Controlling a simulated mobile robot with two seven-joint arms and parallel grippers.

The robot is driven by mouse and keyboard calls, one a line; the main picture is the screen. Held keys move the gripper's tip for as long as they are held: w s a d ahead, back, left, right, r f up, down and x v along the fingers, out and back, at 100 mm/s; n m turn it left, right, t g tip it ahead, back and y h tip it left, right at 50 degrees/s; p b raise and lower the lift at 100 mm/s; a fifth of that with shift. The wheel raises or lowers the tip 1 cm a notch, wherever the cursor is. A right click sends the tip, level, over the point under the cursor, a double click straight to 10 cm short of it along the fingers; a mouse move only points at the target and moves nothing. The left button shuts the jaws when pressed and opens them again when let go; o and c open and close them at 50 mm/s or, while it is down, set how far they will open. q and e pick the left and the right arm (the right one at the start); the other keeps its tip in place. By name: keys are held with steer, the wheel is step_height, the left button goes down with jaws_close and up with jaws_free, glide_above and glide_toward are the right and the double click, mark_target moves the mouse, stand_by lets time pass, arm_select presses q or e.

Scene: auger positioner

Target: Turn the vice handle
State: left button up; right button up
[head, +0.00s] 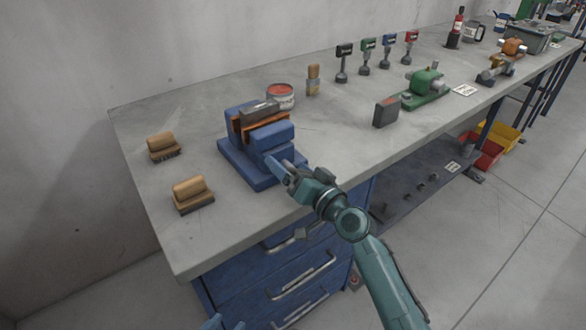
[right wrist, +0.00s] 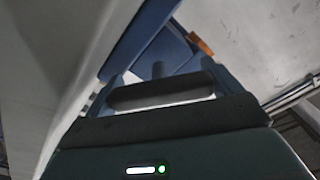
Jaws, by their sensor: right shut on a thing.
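The blue bench vice (head: 251,175) is on the near left part of the workbench, with orange-brown jaw faces around a grey block (head: 259,109). My right gripper (head: 280,172) is at the vice's front end, over the bench edge, shut on the vice handle. In the right wrist view the handle (right wrist: 160,93) is a dark bar lying across between my two fingers, with a short dark rod (right wrist: 158,70) behind it. In the head view my gripper hides the handle.
Two brushes (head: 163,147) (head: 192,195) lie left of the vice. A red-topped can (head: 280,96) and a standing brush (head: 313,80) are behind it. A dark box (head: 385,111) and green machine (head: 425,88) stand to the right. Blue drawers (head: 290,280) are below.

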steer(key=o, duration=0.7)
steer(key=v, duration=1.3)
steer(key=shift+b, duration=0.4)
steer(key=shift+s+d, duration=0.1)
